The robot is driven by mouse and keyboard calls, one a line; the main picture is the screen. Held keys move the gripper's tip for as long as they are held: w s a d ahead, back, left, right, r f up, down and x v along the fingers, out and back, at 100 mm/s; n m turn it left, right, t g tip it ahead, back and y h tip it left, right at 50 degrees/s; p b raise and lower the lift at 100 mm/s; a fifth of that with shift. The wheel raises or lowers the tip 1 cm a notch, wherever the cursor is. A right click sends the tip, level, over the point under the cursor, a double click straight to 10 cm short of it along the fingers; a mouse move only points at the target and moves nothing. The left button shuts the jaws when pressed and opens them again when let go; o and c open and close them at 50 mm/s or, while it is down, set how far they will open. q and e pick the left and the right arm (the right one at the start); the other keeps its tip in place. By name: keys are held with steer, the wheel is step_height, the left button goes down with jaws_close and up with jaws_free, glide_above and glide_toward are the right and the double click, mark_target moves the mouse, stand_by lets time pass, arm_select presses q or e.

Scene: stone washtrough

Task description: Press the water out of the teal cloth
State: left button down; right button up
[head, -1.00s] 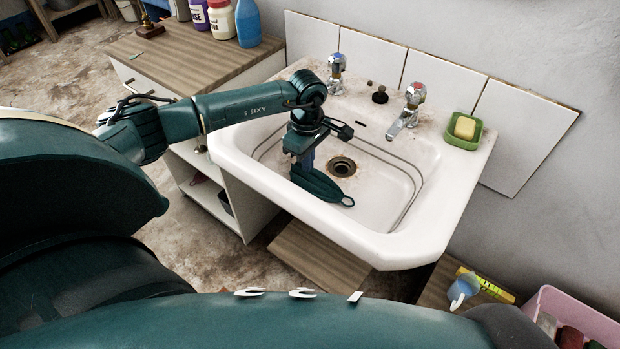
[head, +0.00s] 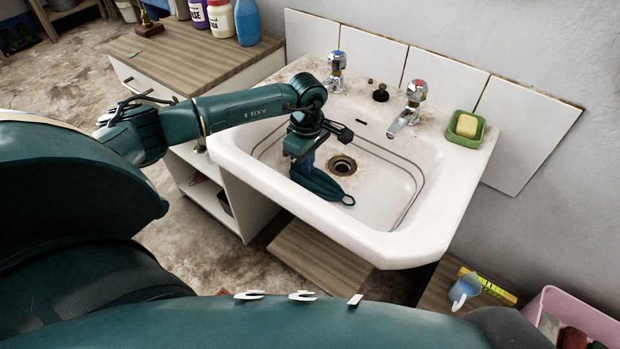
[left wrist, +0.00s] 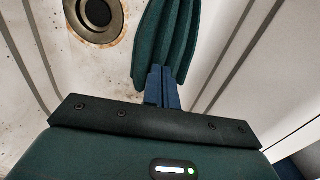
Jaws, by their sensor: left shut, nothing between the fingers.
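The teal cloth (head: 318,183) lies folded in a long narrow shape on the floor of the white sink (head: 392,190), with a small loop at its right end. It also shows in the left wrist view (left wrist: 166,42), just beyond my fingertips. My left gripper (head: 304,168) points down into the sink over the cloth's left end. Its blue fingers (left wrist: 164,88) are shut together with nothing between them, and their tips meet the cloth or sit just above it; I cannot tell which. They hide a little of the cloth. My right gripper is not in view.
The drain (head: 342,165) lies just behind the cloth. Two taps stand at the back rim, one blue-topped (head: 337,68) and one red-topped (head: 410,105). A green soap dish (head: 466,130) sits at the right corner. A wooden counter (head: 185,55) with bottles stands left. The sink's right half is clear.

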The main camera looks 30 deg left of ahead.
arm_select(q)
steer(key=shift+s+d+f+b, duration=0.1)
steer(key=shift+s+f+b, duration=0.1)
steer(key=shift+f+b, duration=0.3)
stand_by(1.9)
step_height(320, 180, up, 8)
steer(key=p, duration=0.5)
steer(key=shift+w+r, duration=0.15)
steer(key=shift+w, duration=0.05)
stand_by(0.4)
steer(key=shift+r+p, duration=0.1)
steer(key=shift+p, duration=0.2)
